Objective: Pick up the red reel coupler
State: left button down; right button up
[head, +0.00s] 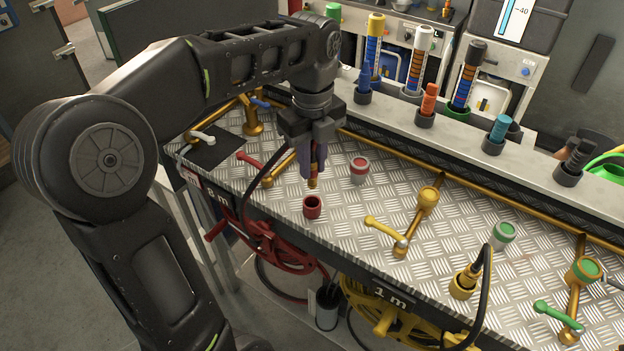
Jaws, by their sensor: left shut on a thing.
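My left gripper (313,168) is over the left part of the metal table and is shut on the red reel coupler (313,182). The coupler's brass lower end and a bit of red show below and between the fingers; its upper part is hidden. It points down, apart from and above the red cup (312,207), whose dark opening shows empty. A black hose runs from the red hose reel (285,245), under the table's front edge, up towards the gripper. My right gripper is not in view.
A red-ringed cap (359,169) stands just right of the gripper. Brass pipes with a yellow-handled valve (385,230) lie farther right. A yellow coupler (465,281) stands near the front edge above the yellow reel (395,310). Several colored tools stand along the back ledge (400,105).

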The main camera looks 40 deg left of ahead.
pick_arm(q)
notch_tip(320, 180, up, 2)
jog(key=shift+r+p, duration=0.15)
jog(key=shift+p, duration=0.15)
dwell(0.5)
